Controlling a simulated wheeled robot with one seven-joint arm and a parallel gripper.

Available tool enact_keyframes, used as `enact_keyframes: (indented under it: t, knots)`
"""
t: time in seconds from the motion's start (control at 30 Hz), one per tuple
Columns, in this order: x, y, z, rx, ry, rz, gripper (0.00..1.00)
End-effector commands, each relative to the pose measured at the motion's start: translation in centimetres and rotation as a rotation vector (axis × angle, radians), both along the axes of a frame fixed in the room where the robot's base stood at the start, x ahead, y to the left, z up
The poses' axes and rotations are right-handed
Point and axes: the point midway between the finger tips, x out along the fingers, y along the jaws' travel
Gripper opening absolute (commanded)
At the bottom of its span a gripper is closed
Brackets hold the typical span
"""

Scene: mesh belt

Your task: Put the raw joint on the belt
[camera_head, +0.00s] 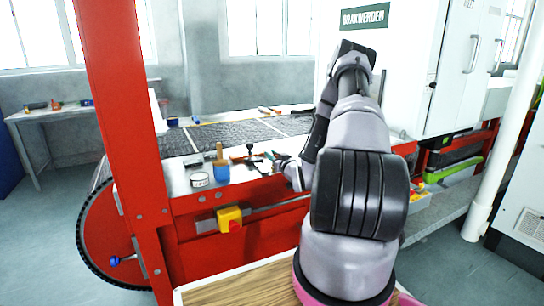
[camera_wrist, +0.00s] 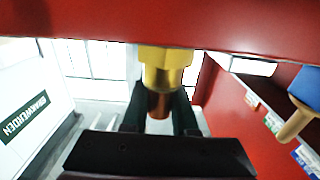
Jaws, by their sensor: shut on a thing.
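The raw joint (camera_wrist: 165,70), a brass hex fitting with a copper-coloured end, is held between the dark fingers of my gripper (camera_wrist: 160,115) in the wrist view. My gripper is shut on it. In the head view my arm reaches forward to the machine's red front rail, and the gripper end (camera_head: 287,168) is small and partly hidden by my arm. The joint cannot be made out clearly there. The dark mesh belt (camera_head: 230,136) lies behind the rail's pale ledge, beyond the gripper.
On the ledge stand a blue and wooden brush (camera_head: 220,165), a white tin (camera_head: 199,180) and small tools. A red post (camera_head: 125,130) rises at left. A yellow switch box (camera_head: 230,218) is on the red front. A wooden top (camera_head: 240,287) is nearest me.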

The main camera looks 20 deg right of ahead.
Motion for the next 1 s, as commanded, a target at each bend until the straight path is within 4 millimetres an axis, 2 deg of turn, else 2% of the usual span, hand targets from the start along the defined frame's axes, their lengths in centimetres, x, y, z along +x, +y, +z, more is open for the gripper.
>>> enact_keyframes:
  t: [0.33,0.37,0.4,0.43,0.8,1.0]
  knots:
    - [0.0,0.0,-0.3,0.0,-0.001,0.001,0.0]
    - [0.0,0.0,-0.3,0.0,-0.001,0.001,0.38]
    - [0.0,0.0,-0.3,-0.001,-0.001,0.001,0.53]
    - [0.0,0.0,-0.3,0.0,-0.001,0.001,0.56]
    - [-0.1,0.0,0.1,-0.001,-0.001,0.0,0.56]
    - [-3.3,-0.2,-0.1,0.003,0.003,-0.002,0.56]
